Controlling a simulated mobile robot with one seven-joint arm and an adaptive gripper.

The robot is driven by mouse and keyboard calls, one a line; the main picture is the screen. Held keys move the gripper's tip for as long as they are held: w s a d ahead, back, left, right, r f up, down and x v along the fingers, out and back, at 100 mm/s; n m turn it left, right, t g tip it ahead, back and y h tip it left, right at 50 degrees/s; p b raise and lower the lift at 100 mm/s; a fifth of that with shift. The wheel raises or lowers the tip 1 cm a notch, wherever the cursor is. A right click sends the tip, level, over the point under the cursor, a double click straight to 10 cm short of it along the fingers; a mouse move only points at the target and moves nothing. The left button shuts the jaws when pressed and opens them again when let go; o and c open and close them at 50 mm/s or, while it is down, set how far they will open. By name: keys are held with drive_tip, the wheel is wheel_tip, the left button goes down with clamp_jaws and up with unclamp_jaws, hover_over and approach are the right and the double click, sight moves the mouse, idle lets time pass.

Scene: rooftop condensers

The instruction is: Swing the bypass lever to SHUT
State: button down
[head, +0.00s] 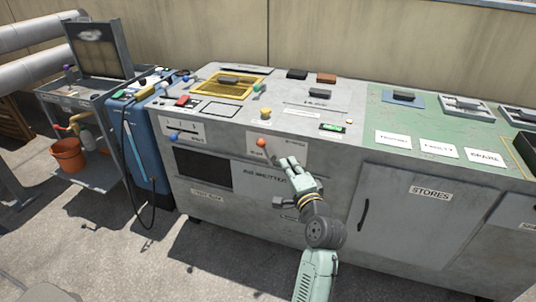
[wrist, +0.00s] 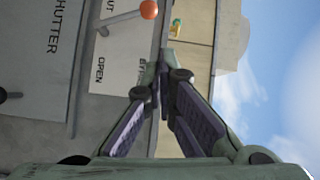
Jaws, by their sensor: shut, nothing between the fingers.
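The bypass lever (head: 262,143) has an orange ball knob and a thin pale rod on a light plate (head: 293,142) on the front of the grey cabinet. In the wrist view its orange ball (wrist: 148,9) is at the top, with the rod running left across the plate (wrist: 112,75), which reads OPEN and a cut-off "UT". My gripper (head: 288,163) is shut and empty, just right of and below the ball in the head view. In the wrist view my fingertips (wrist: 163,58) are together, below the ball and apart from it.
A second lever with a blue knob (head: 175,137) is on a plate further left. Yellow (head: 265,113) and green (head: 258,88) knobs rise from the countertop. The STORES door (head: 410,225) has a protruding handle. A blue cabinet (head: 148,150) and cart stand left. Floor in front is clear.

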drive_tip(key=shift+m, duration=0.4)
drive_tip(key=x, duration=0.4)
drive_tip(key=f+p+x, duration=0.1)
drive_tip(key=x, duration=0.3)
drive_tip(key=f+p+x, duration=0.1)
drive_tip(key=x, duration=0.3)
drive_tip(key=shift+s+a+f, duration=0.15)
drive_tip(key=shift+a+f, duration=0.1)
drive_tip(key=shift+a, duration=0.15)
drive_tip(key=shift+p, duration=0.35)
drive_tip(key=a+p, duration=0.1)
drive_tip(key=a+n+g+h+p, duration=0.1)
drive_tip(key=p, duration=0.1)
drive_tip(key=shift+w, duration=0.35)
